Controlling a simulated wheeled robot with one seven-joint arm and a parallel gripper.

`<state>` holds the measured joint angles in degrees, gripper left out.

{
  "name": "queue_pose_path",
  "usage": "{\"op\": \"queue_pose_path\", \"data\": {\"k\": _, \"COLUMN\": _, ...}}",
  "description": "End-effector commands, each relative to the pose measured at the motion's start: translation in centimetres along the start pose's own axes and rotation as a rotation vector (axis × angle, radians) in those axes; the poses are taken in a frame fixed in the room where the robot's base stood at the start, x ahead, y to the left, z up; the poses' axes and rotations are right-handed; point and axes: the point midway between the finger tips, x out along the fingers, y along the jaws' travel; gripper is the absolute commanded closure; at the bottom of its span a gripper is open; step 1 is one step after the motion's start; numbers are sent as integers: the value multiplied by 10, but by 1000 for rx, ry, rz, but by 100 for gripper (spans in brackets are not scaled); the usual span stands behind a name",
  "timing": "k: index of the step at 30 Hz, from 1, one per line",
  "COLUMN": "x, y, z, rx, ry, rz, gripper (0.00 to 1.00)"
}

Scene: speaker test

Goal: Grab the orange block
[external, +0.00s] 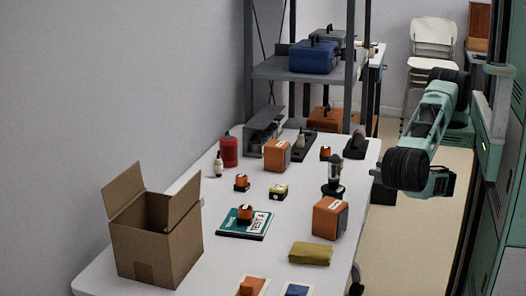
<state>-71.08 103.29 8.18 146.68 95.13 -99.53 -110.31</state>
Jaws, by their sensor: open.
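An orange block (251,287) lies on a pale card at the near edge of the white table, partly cut off by the bottom of the picture. Other orange, box-like things stand on the table: a larger box (329,218) at the right edge, another box (277,155) farther back, and a small orange-and-black piece (245,212) on a teal book. My gripper (447,183) is at the right, off the table's right side and apart from all of these. It is open and looks empty; its fingertips are small and dark.
An open cardboard box (155,245) stands at the left of the white table (205,225). A folded olive cloth (310,253) and a blue item (297,291) lie near the front. A dark stand (333,180), a red canister (228,151) and a shelf (275,67) are farther back.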

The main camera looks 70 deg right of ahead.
Motion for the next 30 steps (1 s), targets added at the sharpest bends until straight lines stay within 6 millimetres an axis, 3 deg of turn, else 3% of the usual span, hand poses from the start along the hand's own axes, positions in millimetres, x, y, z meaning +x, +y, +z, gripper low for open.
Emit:
{"op": "queue_pose_path", "data": {"k": 15, "x": 99, "y": -1, "z": -3, "rx": 7, "ry": -1, "rz": -6, "gripper": 45}}
{"op": "queue_pose_path", "data": {"k": 23, "x": 119, "y": -1, "z": -3, "rx": 6, "ry": 0, "rz": -5, "gripper": 45}}
{"op": "queue_pose_path", "data": {"k": 30, "x": 153, "y": -4, "z": -1, "rx": 9, "ry": 0, "rz": -5, "gripper": 45}}
